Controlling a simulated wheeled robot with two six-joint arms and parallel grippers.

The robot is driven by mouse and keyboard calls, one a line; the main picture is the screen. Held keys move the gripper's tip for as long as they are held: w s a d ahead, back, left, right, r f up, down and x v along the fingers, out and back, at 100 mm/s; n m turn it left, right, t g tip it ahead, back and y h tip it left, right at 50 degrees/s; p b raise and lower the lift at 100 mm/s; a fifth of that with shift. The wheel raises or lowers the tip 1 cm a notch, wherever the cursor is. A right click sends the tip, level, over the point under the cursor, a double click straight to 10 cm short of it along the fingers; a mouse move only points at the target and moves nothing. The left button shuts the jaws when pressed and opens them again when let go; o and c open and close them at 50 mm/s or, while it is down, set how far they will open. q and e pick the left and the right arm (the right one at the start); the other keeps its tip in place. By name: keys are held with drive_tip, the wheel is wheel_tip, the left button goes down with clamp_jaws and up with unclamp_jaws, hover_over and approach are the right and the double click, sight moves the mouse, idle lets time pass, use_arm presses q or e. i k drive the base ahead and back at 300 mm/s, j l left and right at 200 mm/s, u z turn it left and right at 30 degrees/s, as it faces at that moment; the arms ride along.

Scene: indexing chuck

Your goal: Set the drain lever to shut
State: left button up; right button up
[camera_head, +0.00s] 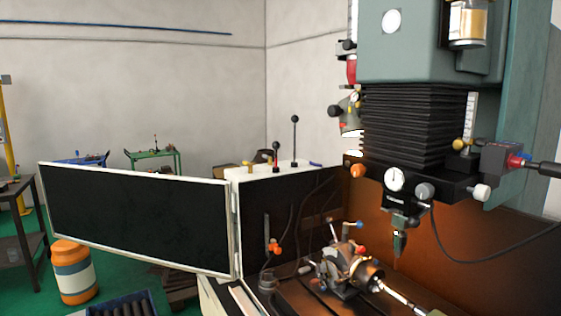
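No lever is labelled legibly, so I cannot tell which one is the drain lever. A small orange-knobbed lever (275,248) is on the dark inner wall of the machine enclosure, near a hose. Neither of my grippers is in view.
A dark panel door (135,218) in a white frame swings out to the left. The machine head (410,130) hangs above the chuck at right. An orange drum (74,272), a dark crate (122,304) and a table (22,225) stand at left on green floor.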

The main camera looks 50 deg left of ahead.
sight(276, 145)
drive_tip(key=u, duration=1.75)
drive_tip(key=i+j+z, duration=0.15)
drive_tip(key=i+j, duration=0.25)
drive_tip(key=j, duration=0.1)
